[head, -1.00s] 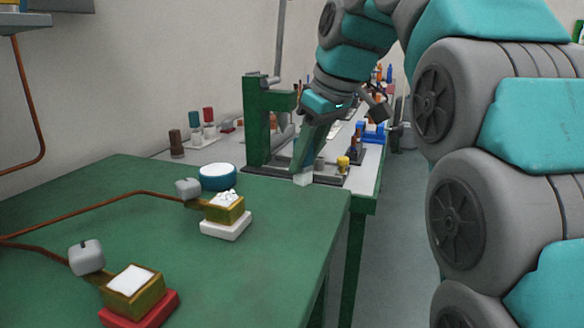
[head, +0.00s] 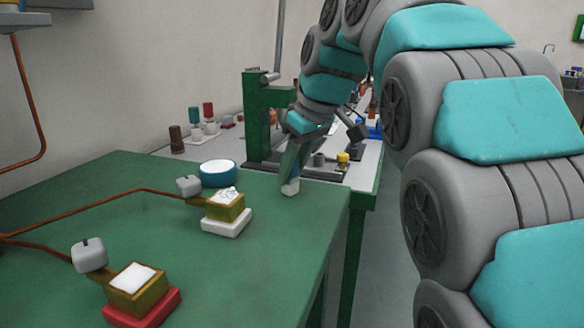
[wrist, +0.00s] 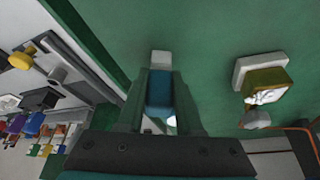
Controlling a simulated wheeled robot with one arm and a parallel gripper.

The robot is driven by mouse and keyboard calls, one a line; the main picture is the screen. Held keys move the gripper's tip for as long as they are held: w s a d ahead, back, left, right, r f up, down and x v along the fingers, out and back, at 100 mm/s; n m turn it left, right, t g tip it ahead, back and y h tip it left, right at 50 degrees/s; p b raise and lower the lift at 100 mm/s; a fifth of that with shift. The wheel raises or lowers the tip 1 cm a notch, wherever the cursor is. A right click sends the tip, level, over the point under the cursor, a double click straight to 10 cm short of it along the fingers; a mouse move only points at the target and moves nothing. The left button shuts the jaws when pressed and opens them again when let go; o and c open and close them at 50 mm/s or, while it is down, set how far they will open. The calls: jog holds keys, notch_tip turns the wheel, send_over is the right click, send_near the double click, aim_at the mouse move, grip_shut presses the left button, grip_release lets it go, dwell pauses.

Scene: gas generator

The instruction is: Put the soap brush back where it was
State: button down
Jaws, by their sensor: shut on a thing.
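My gripper (head: 293,168) is shut on a brush with a blue handle (wrist: 160,92) and a white end (wrist: 160,58), which I take to be the soap brush. In the head view its white end (head: 290,188) points down at the far right corner of the green table (head: 270,245). I cannot tell whether it touches the top. The fingers (wrist: 160,105) grip the blue handle from both sides in the wrist view. A round blue dish with a white top (head: 218,172) stands to the left of the brush, apart from it.
A brass box on a white base (head: 226,222) and one on a red base (head: 142,308) stand on the table, joined to copper pipes. A grey bench (head: 330,178) with a green press (head: 262,120) and a yellow piece (head: 343,160) lies behind. The table's front right is clear.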

jog(key=c, duration=0.6)
grip_release()
